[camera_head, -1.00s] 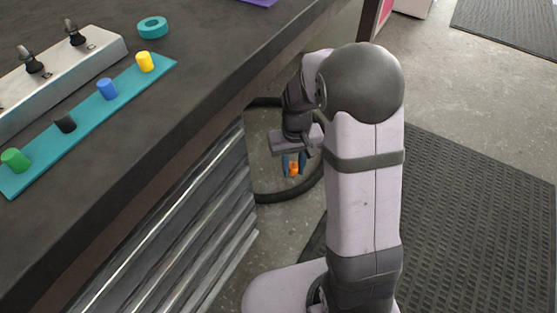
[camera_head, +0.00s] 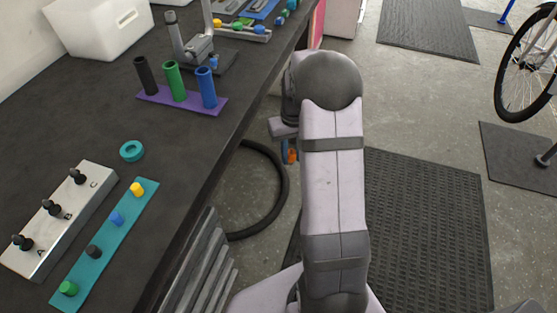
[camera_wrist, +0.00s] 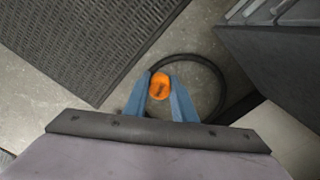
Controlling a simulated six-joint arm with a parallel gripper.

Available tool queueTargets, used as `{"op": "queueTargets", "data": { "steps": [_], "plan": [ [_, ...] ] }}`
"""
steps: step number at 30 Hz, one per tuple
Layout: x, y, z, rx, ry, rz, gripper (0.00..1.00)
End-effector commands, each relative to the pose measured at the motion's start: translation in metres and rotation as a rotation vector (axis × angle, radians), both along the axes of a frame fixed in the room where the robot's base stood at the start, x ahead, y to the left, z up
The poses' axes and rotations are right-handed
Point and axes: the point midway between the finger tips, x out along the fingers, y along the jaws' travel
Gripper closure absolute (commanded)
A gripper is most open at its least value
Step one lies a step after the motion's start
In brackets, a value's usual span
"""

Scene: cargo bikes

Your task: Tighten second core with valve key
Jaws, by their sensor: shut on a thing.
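My gripper (camera_head: 289,152) hangs over the floor just right of the bench edge, mostly hidden behind my arm. In the wrist view its two blue fingers (camera_wrist: 161,96) are shut on an orange piece (camera_wrist: 159,84), which looks like the valve key; a dark mark shows on its end. A silver block (camera_head: 62,222) on the bench at left carries three black valve stems, with letters A, B and C beside them. The second stem, by B (camera_head: 52,208), stands in the middle. The cores inside the stems are too small to make out.
A teal strip (camera_head: 104,245) with green, black, blue and yellow caps lies beside the block. A teal ring (camera_head: 131,151), a purple holder (camera_head: 183,101) with three tubes and a white bin (camera_head: 97,27) are farther back. A black tyre (camera_head: 281,190) lies on the floor below.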

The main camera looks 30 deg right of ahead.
Motion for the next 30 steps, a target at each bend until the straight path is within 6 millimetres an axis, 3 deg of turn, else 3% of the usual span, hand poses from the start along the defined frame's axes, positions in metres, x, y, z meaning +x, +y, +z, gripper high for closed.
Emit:
{"op": "queueTargets", "data": {
  "steps": [1,12,19,24,30],
  "plan": [
    [0.000,-0.010,0.023,0.000,0.000,-0.012,1.00],
    [-0.005,-0.075,0.106,0.000,0.000,-0.075,1.00],
    [-0.004,-0.098,0.159,0.000,0.000,-0.087,1.00],
    [0.009,-0.086,0.202,0.000,-0.001,-0.056,1.00],
    [0.035,-0.039,0.256,0.000,-0.001,0.024,1.00]
  ]
}}
